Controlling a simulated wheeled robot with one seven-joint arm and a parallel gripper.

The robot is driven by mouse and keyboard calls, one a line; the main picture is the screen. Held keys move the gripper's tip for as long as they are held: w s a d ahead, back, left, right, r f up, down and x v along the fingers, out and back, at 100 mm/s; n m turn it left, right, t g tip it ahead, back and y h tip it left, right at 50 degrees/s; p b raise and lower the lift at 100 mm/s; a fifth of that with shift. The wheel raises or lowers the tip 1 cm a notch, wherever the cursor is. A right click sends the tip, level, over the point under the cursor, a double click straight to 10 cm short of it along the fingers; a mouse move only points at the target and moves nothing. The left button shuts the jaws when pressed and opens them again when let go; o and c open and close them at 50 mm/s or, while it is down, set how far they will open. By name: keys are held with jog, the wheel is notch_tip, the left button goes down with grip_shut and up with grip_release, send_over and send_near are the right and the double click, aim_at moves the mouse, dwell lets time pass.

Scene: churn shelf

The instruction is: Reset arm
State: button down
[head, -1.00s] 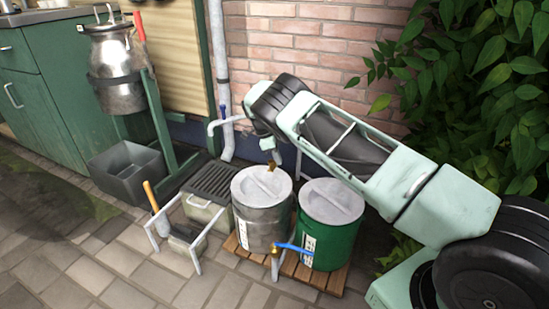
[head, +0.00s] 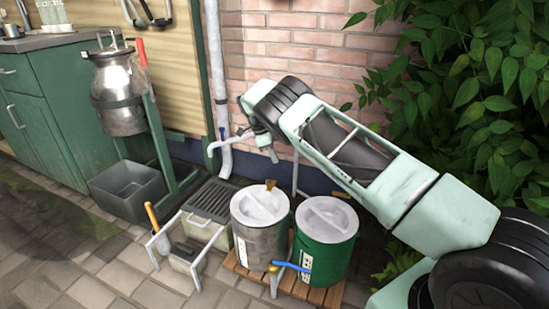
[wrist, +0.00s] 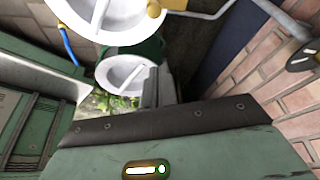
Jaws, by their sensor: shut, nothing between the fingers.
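My arm reaches in from the right in the head view. My gripper (head: 270,150) is small there and hangs in the air above the back of a grey drum (head: 262,235), in front of the brick wall. In the wrist view, my narrow dark fingers (wrist: 151,88) are together with nothing between them. A green drum (head: 323,255) with a pale lid stands right of the grey one. The wrist view also shows its lid (wrist: 125,72) and part of another pale lid (wrist: 105,12).
Both drums stand on a wooden pallet (head: 327,296). A downpipe (head: 220,75) runs down the wall behind. Leafy plants (head: 470,90) fill the right side. A metal churn (head: 118,95), grey bin (head: 128,192) and green cabinet (head: 42,120) are left. The front-left paving (head: 60,260) is clear.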

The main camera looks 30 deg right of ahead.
jog(key=s+a+r+n+y, duration=0.2)
jog(key=s+a+r+n, duration=0.6)
jog(key=s+a, duration=0.25)
jog(key=s+a+r+n+y, duration=0.3)
jog(key=s+a+r+n, duration=0.5)
jog(key=a, duration=0.4)
jog(key=s+a+r+n+t, duration=0.1)
jog(key=s+a+n, duration=0.2)
jog(key=s, duration=0.5)
jog(key=s+a+r+n, duration=0.2)
jog(key=s+n, duration=0.2)
jog(key=s, duration=0.3)
jog(key=s+d+f+n+t+h, duration=0.1)
jog(key=s+d+n, duration=0.1)
jog(key=s+n, duration=0.95)
jog(key=s+r+m+p, duration=0.1)
jog(key=s+r+p, duration=0.1)
jog(key=r+p, duration=1.6)
jog(key=s+r+m+p, duration=0.2)
jog(key=r+p, duration=1.6)
jog(key=shift+a+r+p, duration=0.15)
jog(key=shift+a+p, duration=0.05)
jog(key=shift+p, duration=0.1)
